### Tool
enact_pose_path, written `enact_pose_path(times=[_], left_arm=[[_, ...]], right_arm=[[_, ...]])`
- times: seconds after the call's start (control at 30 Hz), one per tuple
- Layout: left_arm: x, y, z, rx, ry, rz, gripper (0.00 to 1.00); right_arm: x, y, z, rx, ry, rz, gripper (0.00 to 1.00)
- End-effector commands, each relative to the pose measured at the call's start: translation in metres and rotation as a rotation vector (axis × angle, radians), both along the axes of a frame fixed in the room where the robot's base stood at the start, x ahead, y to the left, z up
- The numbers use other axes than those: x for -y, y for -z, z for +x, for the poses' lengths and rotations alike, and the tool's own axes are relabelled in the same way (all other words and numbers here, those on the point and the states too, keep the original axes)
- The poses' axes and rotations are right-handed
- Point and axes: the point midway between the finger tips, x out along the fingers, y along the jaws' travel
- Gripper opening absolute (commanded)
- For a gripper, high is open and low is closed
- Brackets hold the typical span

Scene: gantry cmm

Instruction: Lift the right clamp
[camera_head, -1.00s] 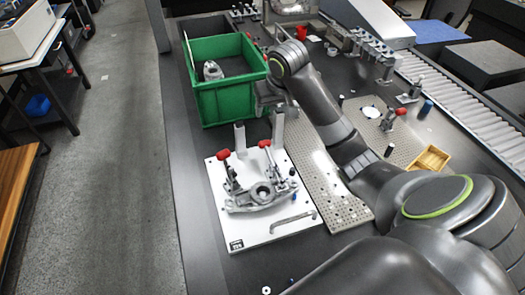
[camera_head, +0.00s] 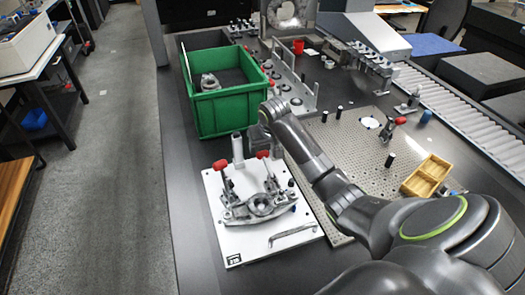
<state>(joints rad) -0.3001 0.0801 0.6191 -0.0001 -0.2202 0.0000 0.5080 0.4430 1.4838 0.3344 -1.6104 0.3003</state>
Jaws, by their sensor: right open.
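A white fixture plate (camera_head: 232,249) holds a grey metal part (camera_head: 236,211) with a round bore. Two toggle clamps with red handle tips stand on it: the left clamp (camera_head: 228,186) and the right clamp (camera_head: 271,181). Both handles point up. My right gripper (camera_head: 257,149) is open, its two grey fingers apart at the back of the plate. The right clamp's red tip shows between the fingers in the picture; I cannot tell whether they touch it. My left gripper is out of view.
A green bin (camera_head: 228,114) with a metal part inside stands just behind the plate. A perforated plate (camera_head: 345,142) lies to the right, with a yellow divided tray (camera_head: 427,176) at its edge. A bent rod (camera_head: 292,234) lies on the fixture plate's front.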

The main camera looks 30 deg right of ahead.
Motion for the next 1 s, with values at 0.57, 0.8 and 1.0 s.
enact_pose_path(times=[0.57, 0.8, 1.0], left_arm=[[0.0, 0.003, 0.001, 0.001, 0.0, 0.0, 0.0], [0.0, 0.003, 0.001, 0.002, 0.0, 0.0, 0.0], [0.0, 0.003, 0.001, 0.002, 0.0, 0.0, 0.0]], right_arm=[[0.004, 0.039, 0.016, 0.001, 0.0, 0.0, 0.6], [0.004, 0.038, 0.015, 0.001, 0.0, 0.0, 0.46], [0.004, 0.038, 0.016, 0.001, 0.0, 0.0, 0.19]])
